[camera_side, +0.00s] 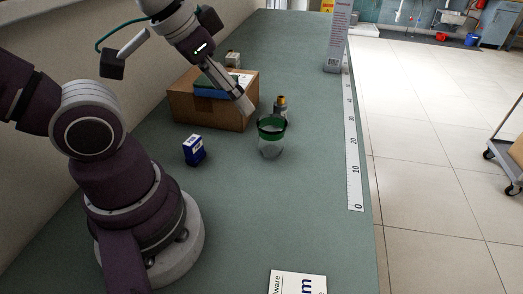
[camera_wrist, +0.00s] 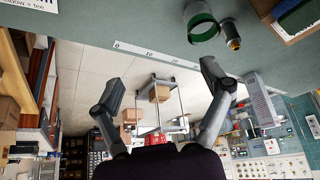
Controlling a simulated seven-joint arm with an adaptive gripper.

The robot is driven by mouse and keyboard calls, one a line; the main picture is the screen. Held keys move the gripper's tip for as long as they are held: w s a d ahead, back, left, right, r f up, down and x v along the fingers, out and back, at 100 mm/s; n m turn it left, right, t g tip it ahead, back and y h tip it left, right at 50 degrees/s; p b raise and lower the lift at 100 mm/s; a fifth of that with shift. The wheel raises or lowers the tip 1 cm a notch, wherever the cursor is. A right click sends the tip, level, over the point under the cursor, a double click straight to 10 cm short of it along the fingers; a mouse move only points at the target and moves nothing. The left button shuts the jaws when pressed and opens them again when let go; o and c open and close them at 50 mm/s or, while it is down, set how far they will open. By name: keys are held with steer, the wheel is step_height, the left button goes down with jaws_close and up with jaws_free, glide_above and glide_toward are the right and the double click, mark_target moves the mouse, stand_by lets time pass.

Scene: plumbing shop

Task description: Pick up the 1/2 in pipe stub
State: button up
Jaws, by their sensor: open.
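A small dark piece with a brass-coloured end (camera_side: 281,103) stands on the bench behind the green-rimmed clear jar (camera_side: 271,137). It may be the pipe stub, but I cannot read any size on it. In the wrist view the piece (camera_wrist: 232,36) is at the top right, beside the jar (camera_wrist: 201,24). My gripper (camera_side: 243,104) is above the bench, by the front of the cardboard box and left of the piece in the side view. In the wrist view my gripper (camera_wrist: 165,78) has its fingers wide apart with nothing between them.
The cardboard box (camera_side: 210,112) carries a blue item (camera_side: 222,88) and a small pale item (camera_side: 233,60). A blue box (camera_side: 194,150) stands nearer my base. A ruler strip (camera_side: 354,150) runs along the bench's right edge. A grey sign stand (camera_side: 337,45) is at the back.

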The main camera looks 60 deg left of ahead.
steer(key=shift+c, duration=0.2)
steer(key=n+y, duration=0.2)
steer(key=n, duration=0.2)
glide_toward(279, 100)
steer(key=shift+n+t, duration=0.3)
steer(key=x, duration=1.2)
steer(key=shift+s+f, duration=0.15)
steer(key=shift+s, duration=0.15)
jaws_close()
